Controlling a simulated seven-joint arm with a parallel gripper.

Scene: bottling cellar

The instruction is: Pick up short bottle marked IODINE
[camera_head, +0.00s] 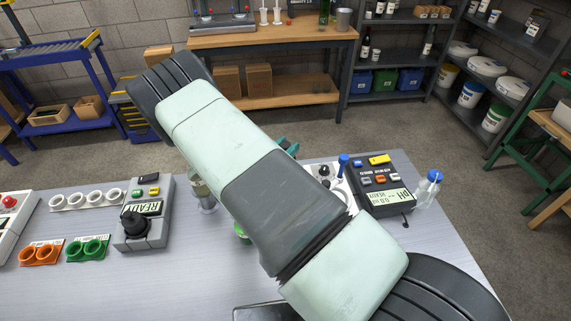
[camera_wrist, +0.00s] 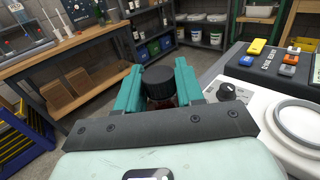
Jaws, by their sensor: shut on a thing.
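In the wrist view, my gripper (camera_wrist: 157,88) is shut on a short bottle (camera_wrist: 161,103) with a ribbed black cap (camera_wrist: 157,79). The cap stands between the two teal fingers, and a little dark reddish glass shows below it. The bottle's label is hidden, so I cannot read IODINE on it. In the head view my arm covers the bottle, and only a teal bit of my gripper (camera_head: 288,147) shows past the arm. I cannot tell whether the bottle's base touches the table.
The grey table (camera_head: 190,285) carries a pH meter (camera_head: 382,185), a clear bottle with a blue top (camera_head: 429,188), a joystick box (camera_head: 145,212), and orange (camera_head: 41,254) and green ring holders (camera_head: 88,249). A glass vessel (camera_head: 203,195) stands close beside my arm.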

